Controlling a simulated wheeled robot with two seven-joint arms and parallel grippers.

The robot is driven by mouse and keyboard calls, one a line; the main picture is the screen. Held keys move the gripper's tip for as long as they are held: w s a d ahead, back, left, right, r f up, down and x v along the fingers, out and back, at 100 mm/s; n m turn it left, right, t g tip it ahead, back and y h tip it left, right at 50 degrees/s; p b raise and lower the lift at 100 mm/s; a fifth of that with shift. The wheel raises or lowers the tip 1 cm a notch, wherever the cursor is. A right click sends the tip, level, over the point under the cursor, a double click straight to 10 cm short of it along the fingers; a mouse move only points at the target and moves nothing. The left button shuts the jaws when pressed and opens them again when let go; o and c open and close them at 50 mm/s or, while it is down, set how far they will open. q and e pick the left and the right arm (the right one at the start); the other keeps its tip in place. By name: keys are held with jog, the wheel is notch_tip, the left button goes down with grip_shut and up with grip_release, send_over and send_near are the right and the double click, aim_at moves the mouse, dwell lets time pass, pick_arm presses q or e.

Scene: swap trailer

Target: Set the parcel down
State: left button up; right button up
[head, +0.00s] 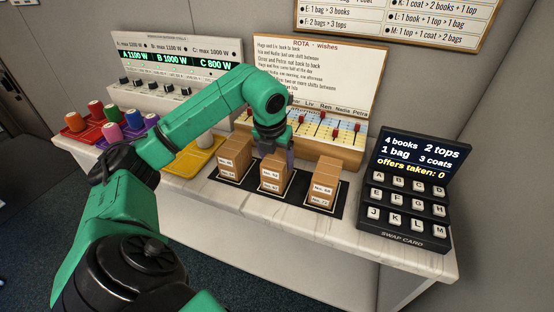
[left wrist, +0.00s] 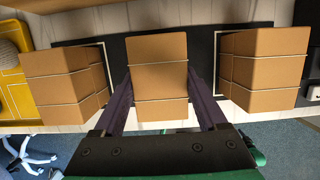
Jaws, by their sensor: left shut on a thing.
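A brown cardboard parcel (head: 272,184) with white labels stands upright at the middle place of the black mat (head: 250,189). My left gripper (head: 276,150) reaches down over it from behind and is shut on it. In the left wrist view the same parcel (left wrist: 158,62) sits between the two dark fingers, one on each side. Its underside is hidden, so I cannot tell whether it touches the mat or hangs slightly above. My right gripper is in neither view.
Similar parcels stand left (head: 238,160) and right (head: 322,186) on white-outlined places, with narrow gaps to the middle one. Behind is the rota board (head: 320,80). A swap card keypad (head: 408,190) stands right, a yellow tray (head: 196,160) left. The table's front edge is close.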

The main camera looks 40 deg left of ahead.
pick_arm(q)
jog(key=shift+f, duration=0.1)
jog(key=o, duration=1.4)
jog(key=p+v, duration=0.2)
jog(key=v, duration=1)
